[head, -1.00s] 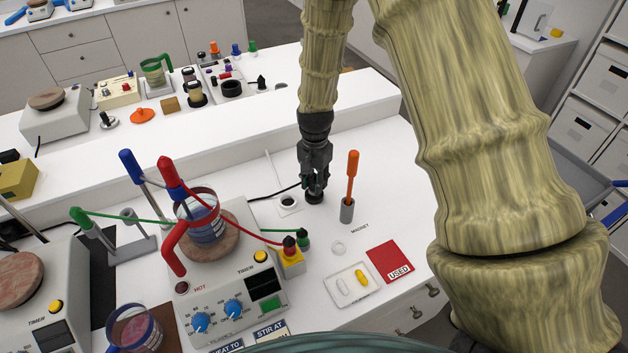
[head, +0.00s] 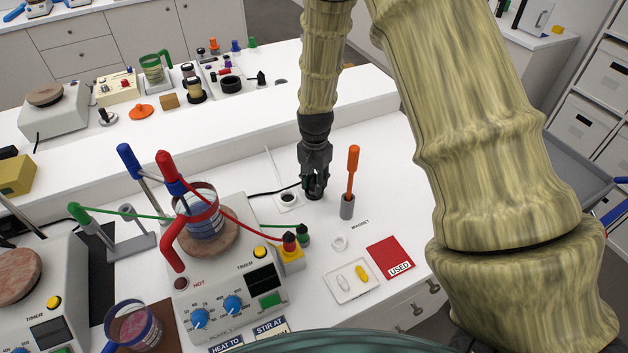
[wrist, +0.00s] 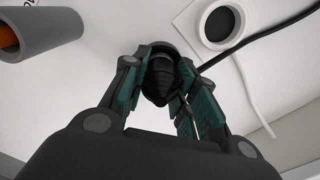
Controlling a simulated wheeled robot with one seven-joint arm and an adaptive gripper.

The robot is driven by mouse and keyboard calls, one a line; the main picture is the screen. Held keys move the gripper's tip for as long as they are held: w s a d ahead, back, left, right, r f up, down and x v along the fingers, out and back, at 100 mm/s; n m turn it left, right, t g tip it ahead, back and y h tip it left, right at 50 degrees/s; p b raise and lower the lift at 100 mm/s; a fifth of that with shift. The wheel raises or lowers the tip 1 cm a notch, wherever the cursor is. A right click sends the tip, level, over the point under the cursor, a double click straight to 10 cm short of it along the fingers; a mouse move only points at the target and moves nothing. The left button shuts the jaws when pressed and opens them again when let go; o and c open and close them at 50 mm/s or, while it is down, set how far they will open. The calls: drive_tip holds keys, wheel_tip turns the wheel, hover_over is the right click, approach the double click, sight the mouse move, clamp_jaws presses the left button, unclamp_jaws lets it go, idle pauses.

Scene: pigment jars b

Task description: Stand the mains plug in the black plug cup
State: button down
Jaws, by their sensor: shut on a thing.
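The black mains plug (wrist: 160,78) is between the fingers of my gripper (wrist: 172,88), its ribbed cable end towards the wrist camera. In the head view my gripper (head: 314,190) is shut on it low at the white bench top, and the fingers mostly hide it. I cannot tell whether it still touches the bench.
A black cable (wrist: 262,32) runs from my gripper past the plate. A grey holder (head: 347,207) with an orange-handled rod (head: 353,165) stands close to the right. The hotplate (head: 225,280) with a beaker and clamps fills the left. A white strip (wrist: 255,105) lies nearby.

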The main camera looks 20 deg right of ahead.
sight(315, 176)
drive_tip(key=shift+f, duration=0.2)
drive_tip(key=c, duration=1.1)
unclamp_jaws()
drive_tip(key=shift+o, duration=0.2)
drive_tip(key=shift+r, duration=0.1)
wheel_tip(315, 176, up, 12)
drive_tip(key=shift+d+f, duration=0.1)
